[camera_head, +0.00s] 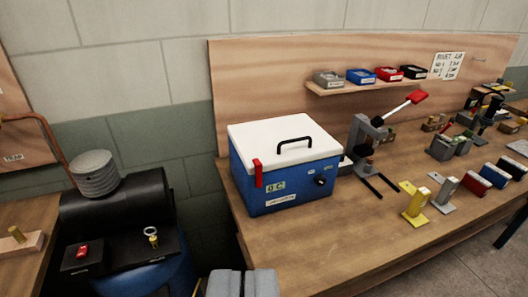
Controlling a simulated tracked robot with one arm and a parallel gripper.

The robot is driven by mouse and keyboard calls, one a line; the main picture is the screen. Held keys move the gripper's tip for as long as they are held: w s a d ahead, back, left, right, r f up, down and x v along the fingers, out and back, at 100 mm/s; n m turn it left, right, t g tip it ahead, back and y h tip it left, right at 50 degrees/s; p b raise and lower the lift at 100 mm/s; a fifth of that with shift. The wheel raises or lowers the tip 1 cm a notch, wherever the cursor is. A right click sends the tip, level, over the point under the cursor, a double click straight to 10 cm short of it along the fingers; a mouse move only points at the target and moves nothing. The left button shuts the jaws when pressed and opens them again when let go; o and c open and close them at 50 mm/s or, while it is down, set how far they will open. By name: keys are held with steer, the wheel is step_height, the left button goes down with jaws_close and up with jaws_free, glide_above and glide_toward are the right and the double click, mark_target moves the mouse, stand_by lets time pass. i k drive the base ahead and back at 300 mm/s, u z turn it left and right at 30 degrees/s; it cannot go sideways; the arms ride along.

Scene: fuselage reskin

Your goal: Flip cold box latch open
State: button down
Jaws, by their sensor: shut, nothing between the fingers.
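The cold box (284,163) stands on the left end of the wooden workbench. It has a blue body and a white lid with a black handle (294,144). The lid is down. A red latch (257,173) hangs upright against the front face near its left corner, across the lid seam. My gripper (242,284) shows at the bottom edge, its two grey fingers side by side and shut on nothing. It is in front of and below the box in the picture, apart from the latch.
A lever press with a red handle (418,97) stands right of the box. Yellow and grey brackets (416,203) and several coloured blocks lie farther right on the bench (330,240). A shelf (365,85) holds small bins. A black unit (118,215) stands left, across a gap.

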mark_target(258, 166)
steer(key=z, duration=0.05)
steer(key=i, duration=1)
steer(key=u, duration=0.05)
